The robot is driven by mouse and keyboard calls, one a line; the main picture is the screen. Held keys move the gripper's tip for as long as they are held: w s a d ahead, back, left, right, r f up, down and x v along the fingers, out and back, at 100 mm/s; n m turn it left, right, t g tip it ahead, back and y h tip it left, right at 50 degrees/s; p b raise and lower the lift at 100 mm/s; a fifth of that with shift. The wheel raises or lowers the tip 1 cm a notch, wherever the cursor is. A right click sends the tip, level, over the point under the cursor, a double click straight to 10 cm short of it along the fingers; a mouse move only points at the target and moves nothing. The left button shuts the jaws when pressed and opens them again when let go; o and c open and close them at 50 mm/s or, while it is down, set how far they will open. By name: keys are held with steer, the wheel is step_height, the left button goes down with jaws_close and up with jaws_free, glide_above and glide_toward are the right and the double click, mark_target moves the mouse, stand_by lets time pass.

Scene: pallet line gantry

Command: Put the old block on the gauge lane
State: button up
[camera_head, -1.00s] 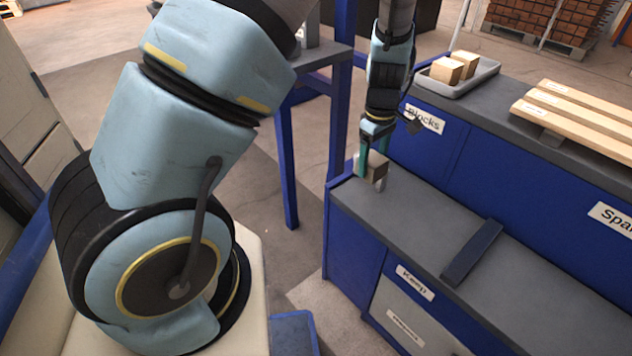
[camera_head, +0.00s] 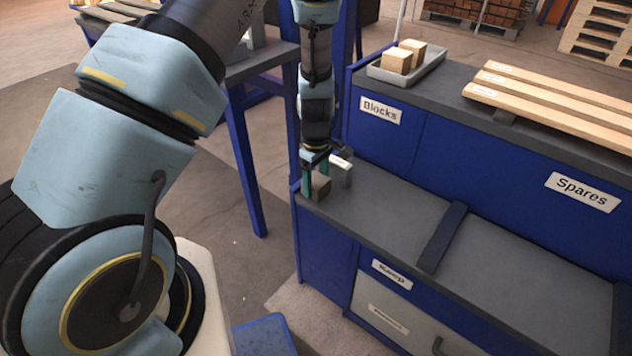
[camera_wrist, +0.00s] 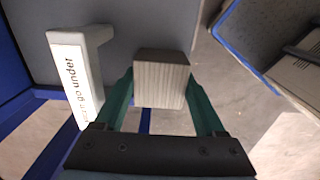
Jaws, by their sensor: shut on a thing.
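A worn grey-brown wooden block (camera_head: 320,187) is between the green fingers of my gripper (camera_head: 315,182), at the back left end of the low grey worktop (camera_head: 385,215). In the wrist view the block (camera_wrist: 162,82) sits squarely between both fingers (camera_wrist: 163,100). I cannot tell whether its underside touches the worktop. A pale angled gauge bracket (camera_head: 341,168) stands close to the right of the block. It shows left of the block in the wrist view (camera_wrist: 78,72), with a label partly reading "under". No lane marking is readable.
A dark bar (camera_head: 442,238) crosses the low worktop. On the higher blue bench, a grey tray (camera_head: 432,62) holds two light blocks (camera_head: 397,60) above a "Blocks" label. Pale planks (camera_head: 540,95) lie above "Spares". A blue post (camera_head: 346,60) stands behind my gripper. Worktop beside the bar is clear.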

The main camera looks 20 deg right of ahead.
mark_target(316, 180)
steer(key=shift+f, duration=0.2)
steer(key=o, duration=1.5)
step_height(316, 180, up, 12)
steer(key=w+a+r+m, duration=0.2)
steer(key=a+r, duration=0.5)
steer(key=a, duration=0.6)
steer(key=s+a+r+m, duration=0.2)
steer(key=s+a+r, duration=0.1)
steer(key=a, duration=0.5)
steer(key=s+a+r+m+t, duration=0.1)
steer(key=s+a+r+m, duration=0.2)
steer(key=a, duration=0.6)
steer(key=shift+t, duration=0.3)
